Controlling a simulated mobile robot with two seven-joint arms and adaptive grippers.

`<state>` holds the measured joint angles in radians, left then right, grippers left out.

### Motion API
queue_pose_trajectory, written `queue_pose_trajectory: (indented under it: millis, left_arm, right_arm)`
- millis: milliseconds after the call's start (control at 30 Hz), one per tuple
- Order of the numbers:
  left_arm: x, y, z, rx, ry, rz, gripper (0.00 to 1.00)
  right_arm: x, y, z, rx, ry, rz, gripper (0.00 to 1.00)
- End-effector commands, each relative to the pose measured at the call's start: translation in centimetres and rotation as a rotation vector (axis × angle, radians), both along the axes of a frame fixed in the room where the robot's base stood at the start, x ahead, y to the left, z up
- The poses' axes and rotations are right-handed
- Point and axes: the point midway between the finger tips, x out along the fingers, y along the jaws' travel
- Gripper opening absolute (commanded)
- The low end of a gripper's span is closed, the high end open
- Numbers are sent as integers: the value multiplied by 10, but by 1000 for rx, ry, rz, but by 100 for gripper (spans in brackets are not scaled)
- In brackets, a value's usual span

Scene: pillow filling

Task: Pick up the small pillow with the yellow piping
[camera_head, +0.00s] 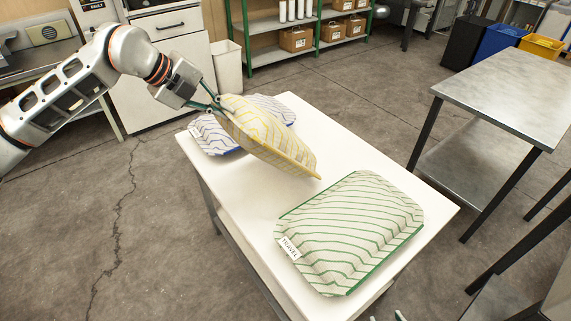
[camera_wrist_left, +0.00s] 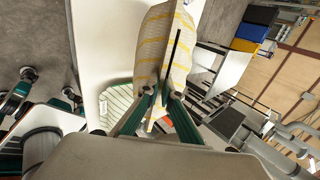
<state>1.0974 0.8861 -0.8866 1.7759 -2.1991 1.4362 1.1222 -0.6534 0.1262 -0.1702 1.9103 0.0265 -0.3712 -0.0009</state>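The small pillow with yellow stripes and yellow piping (camera_head: 272,140) is tilted in the air above the white table. My left gripper (camera_head: 217,107) is shut on its upper left corner. In the left wrist view the same pillow (camera_wrist_left: 165,45) is pinched between the fingers and hangs away from the camera. Its lower right corner is near the table top; I cannot tell if it touches. Two fingertips of my right gripper (camera_head: 387,317) just show at the bottom edge, apart from each other with nothing seen between them.
A larger green-piped pillow labelled TRAVEL (camera_head: 350,230) lies on the near part of the white table (camera_head: 222,184). A blue-piped pillow (camera_head: 212,137) lies behind the yellow one, partly hidden. A metal table (camera_head: 510,85) stands to the right, across open floor.

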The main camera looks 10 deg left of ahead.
Motion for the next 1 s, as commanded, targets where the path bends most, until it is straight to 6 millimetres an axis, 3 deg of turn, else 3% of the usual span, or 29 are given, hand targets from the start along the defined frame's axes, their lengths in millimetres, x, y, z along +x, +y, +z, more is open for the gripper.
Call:
queue_pose_trajectory:
  millis: [100, 400, 667, 1000]
  left_arm:
    - [2, -1, 30, 18, 9, 0, 0]
    - [1, -1, 84, 65, 59, -1, 0]
    - [1, -1, 99, 90, 85, -2, 0]
    - [2, -2, 140, 221, 212, -1, 0]
  right_arm:
    - [0, 2, 1, 3, 1, -1, 40]
    - [0, 5, 1, 10, 1, -4, 40]
    - [0, 5, 1, 11, 2, -5, 40]
    - [-1, 4, 1, 7, 2, -2, 40]
